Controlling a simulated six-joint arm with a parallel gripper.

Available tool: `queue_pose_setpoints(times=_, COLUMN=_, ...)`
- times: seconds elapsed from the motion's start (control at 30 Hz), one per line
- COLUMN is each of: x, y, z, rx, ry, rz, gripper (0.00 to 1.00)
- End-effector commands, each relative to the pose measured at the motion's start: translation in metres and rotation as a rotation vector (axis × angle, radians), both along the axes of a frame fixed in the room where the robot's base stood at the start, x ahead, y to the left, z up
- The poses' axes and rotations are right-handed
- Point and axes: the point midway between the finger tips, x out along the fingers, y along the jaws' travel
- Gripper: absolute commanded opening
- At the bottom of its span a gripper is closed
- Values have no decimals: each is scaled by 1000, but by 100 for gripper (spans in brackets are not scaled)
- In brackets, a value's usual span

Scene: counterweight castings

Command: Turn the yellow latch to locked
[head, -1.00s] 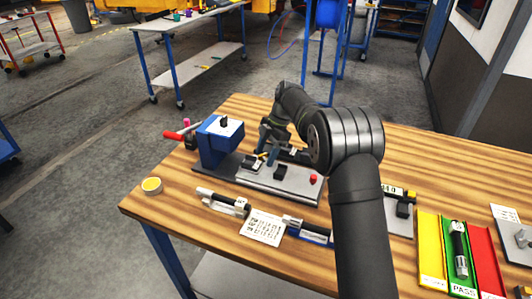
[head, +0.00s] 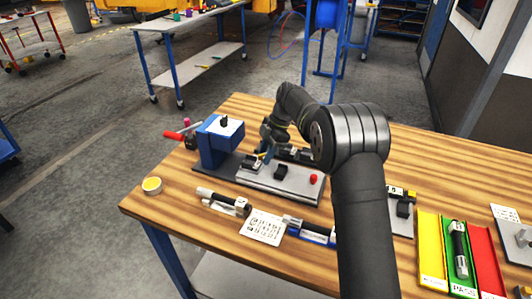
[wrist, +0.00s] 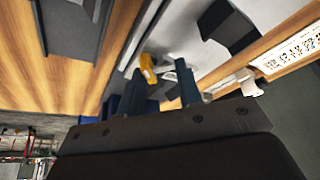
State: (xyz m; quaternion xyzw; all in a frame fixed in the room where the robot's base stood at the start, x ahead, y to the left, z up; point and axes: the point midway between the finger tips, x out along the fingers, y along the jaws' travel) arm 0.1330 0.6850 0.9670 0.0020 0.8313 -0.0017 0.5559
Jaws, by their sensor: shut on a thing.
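The yellow latch (wrist: 148,68) shows in the wrist view as a small yellow piece at my fingertips, beside the left finger. My gripper (wrist: 164,88) is shut on it; how far the latch is turned is hard to tell. In the head view my gripper (head: 265,154) reaches down at the fixture, over the left part of its grey base plate (head: 290,189). The latch is mostly hidden there by the gripper and too small to make out.
A red knob (head: 313,179) is at the plate's right end. A printed card (head: 263,226) lies in front. Yellow, green and red trays (head: 431,240) are at the right.

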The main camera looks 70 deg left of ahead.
Motion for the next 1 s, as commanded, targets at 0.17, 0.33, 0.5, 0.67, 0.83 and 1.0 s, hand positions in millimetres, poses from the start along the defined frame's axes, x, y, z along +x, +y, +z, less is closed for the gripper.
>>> queue_pose_setpoints(times=0.17, x=0, y=0, z=0, rx=0, ry=1, rz=1, gripper=48)
queue_pose_setpoints(times=0.33, x=0, y=0, z=0, rx=0, ry=1, rz=1, gripper=54)
queue_pose_setpoints(times=0.5, x=0, y=0, z=1, rx=0, ry=1, rz=1, gripper=54)
queue_pose_setpoints(times=0.67, x=7, y=1, z=16, rx=4, ry=0, rz=0, gripper=54)
queue_pose_setpoints(times=0.83, x=21, y=1, z=50, rx=6, ry=-1, rz=1, gripper=54)
queue_pose_setpoints(times=1.0, x=38, y=1, z=89, rx=4, ry=0, rz=-1, gripper=54)
